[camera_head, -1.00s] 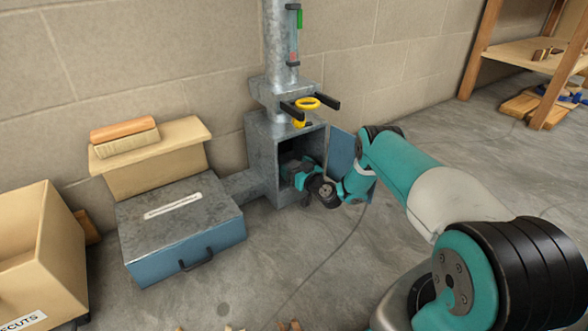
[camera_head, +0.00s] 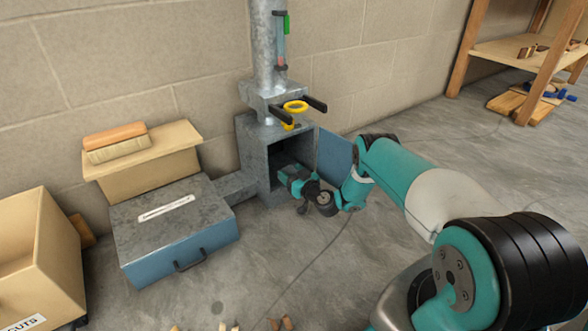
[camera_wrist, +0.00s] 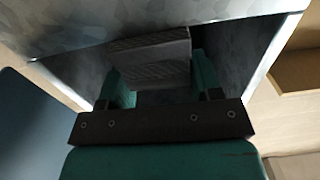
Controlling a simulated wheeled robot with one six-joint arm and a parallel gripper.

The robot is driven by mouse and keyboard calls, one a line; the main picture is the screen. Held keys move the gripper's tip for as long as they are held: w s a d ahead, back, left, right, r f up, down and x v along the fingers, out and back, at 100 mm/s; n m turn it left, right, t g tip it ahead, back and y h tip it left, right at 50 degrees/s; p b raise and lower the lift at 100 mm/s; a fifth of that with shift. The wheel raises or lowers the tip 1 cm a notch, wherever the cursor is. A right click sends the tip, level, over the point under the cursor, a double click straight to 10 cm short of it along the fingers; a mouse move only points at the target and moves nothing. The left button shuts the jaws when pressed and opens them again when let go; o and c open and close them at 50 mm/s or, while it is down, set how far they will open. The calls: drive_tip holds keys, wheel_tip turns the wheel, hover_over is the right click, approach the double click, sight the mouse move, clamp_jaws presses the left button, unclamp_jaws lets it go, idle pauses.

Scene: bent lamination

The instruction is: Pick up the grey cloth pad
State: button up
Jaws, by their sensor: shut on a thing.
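The grey cloth pad (camera_wrist: 150,62) shows in the wrist view, between the two teal fingers of my gripper (camera_wrist: 160,80). My gripper is shut on it. The pad and fingers are inside or at the mouth of the grey metal cabinet (camera_wrist: 130,25), whose dark interior surrounds them. In the head view my gripper (camera_head: 292,176) reaches into the open front of the cabinet (camera_head: 254,150), and the pad is hidden there. The blue cabinet door (camera_head: 334,160) stands open to the right.
A low blue-grey box (camera_head: 180,255) stands to the left, with a brush (camera_head: 117,142) on a wooden box (camera_head: 150,172). A cardboard box (camera_head: 40,260) is far left. Floor ahead is largely clear.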

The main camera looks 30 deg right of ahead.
drive_tip(key=shift+s+d, duration=0.1)
drive_tip(key=shift+s, duration=0.1)
drive_tip(key=o, duration=1)
drive_tip(key=shift+s+d+p, duration=0.25)
drive_tip(key=shift+s+p, duration=2.6)
drive_tip(key=shift+s, duration=0.05)
drive_tip(key=shift+s+d+p, duration=0.2)
drive_tip(key=shift+s+p, duration=2.65)
drive_tip(key=shift+p, duration=0.05)
drive_tip(key=shift+s+d+p, duration=0.25)
drive_tip(key=shift+s+p, duration=2.6)
drive_tip(key=shift+s, duration=0.05)
drive_tip(key=shift+o, duration=0.2)
